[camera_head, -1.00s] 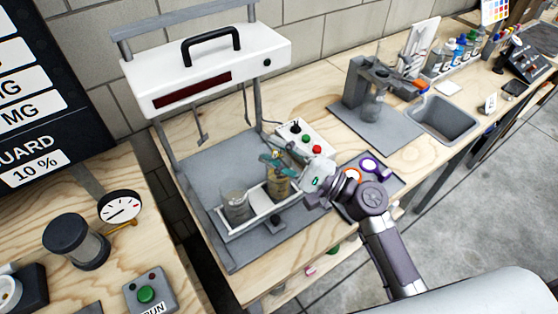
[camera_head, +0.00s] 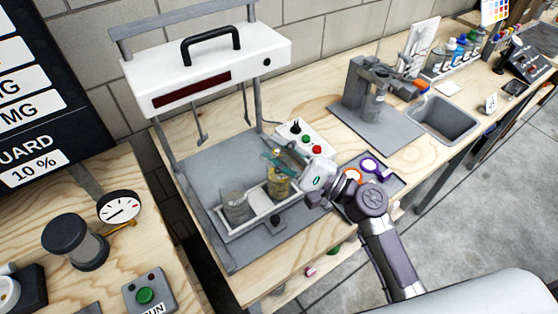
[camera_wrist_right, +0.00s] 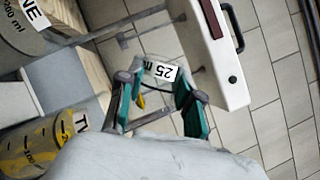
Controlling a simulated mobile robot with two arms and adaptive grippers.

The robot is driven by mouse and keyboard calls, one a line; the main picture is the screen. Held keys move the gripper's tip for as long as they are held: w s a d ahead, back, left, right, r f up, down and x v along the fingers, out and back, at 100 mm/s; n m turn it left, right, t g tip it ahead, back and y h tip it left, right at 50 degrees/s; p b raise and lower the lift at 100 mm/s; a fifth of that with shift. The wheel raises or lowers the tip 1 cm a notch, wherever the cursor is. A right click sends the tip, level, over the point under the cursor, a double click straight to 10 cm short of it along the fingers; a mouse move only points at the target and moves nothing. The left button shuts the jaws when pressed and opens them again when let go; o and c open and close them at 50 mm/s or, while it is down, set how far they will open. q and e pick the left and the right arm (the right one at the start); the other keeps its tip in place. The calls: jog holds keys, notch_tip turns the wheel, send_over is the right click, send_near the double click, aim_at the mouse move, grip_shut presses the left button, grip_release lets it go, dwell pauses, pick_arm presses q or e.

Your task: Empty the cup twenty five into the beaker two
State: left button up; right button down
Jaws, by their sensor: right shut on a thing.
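My right gripper (camera_head: 284,157) is shut on a small clear cup labelled 25 (camera_wrist_right: 160,73), seen between the teal fingers in the right wrist view. In the head view the fingers largely hide the cup, which is just above the yellow beaker (camera_head: 279,186). This beaker also shows at the lower left of the wrist view (camera_wrist_right: 35,150), with a partly hidden label starting "TW". The cup's label is turned relative to the beaker labels, so the cup looks tilted. I cannot tell what is inside it. My left gripper is not in view.
A clear grey beaker (camera_head: 235,203) stands left of the yellow one in the same white tray (camera_head: 227,235); "NE" and 200 ml show on it in the wrist view. A white lamp housing (camera_head: 208,68) on posts stands behind. A button box (camera_head: 306,140) is close behind my gripper.

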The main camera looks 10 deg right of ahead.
jog(key=shift+w+d+m, duration=0.1)
jog(key=shift+d+m, duration=0.05)
jog(key=shift+m, duration=0.55)
dwell(1.1)
